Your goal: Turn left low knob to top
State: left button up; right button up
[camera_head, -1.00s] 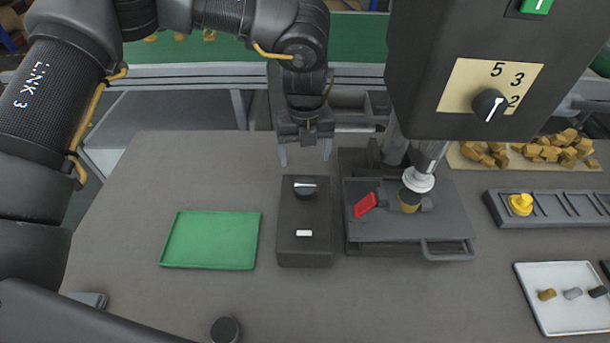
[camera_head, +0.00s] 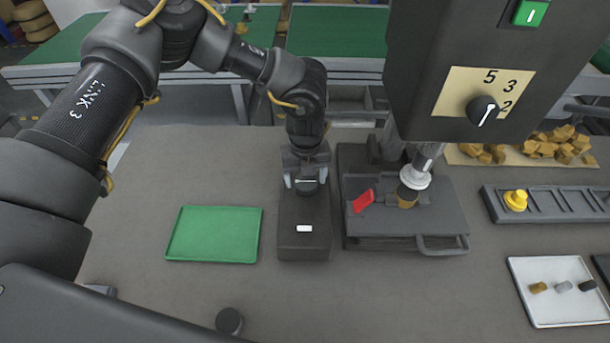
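The low knob (camera_head: 306,187) is a round black knob with a white pointer line, on top of a dark control box (camera_head: 304,240) on the table. Its pointer line lies roughly sideways in the picture. My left gripper (camera_head: 305,184) is down over the knob, with its fingers apart, one on each side. I cannot tell whether the fingers touch the knob. A second knob (camera_head: 482,110) with a white pointer sits on a beige dial plate (camera_head: 460,80) on the tall dark machine at upper right.
A green tray (camera_head: 213,234) lies left of the control box. Right of the box are a dark vise plate (camera_head: 410,215) with a red handle (camera_head: 363,201) and a spindle. A white tray (camera_head: 555,307) lies at lower right. A black round piece (camera_head: 229,320) stands in front.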

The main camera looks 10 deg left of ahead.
pick_arm(q)
jog(key=c, duration=0.8)
